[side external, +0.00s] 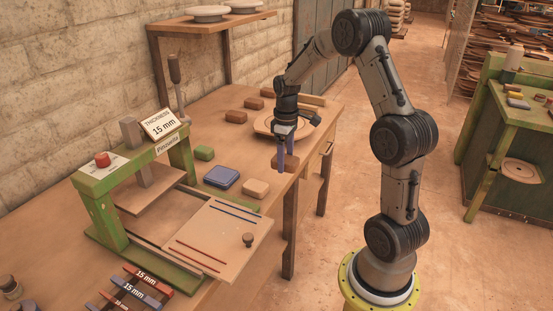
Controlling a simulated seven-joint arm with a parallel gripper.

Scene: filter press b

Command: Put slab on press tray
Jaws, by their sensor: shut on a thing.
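My gripper (285,166) points down at the right edge of the wooden bench, with its blue-violet fingers closed on a reddish-brown slab (277,161). The slab is low, at about bench height; I cannot tell whether it still touches the bench top. The fingers hide part of it. The press tray (208,226) is a flat tan board pulled out at the front of the green press (101,190). It has red and blue strips and a dark knob (248,240), and no slab lies on it.
A blue block (221,177), a green block (204,153) and a tan block (256,188) lie between gripper and press. Brown blocks (236,116) and a round board (268,123) lie behind. Thickness strips (143,285) lie in front.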

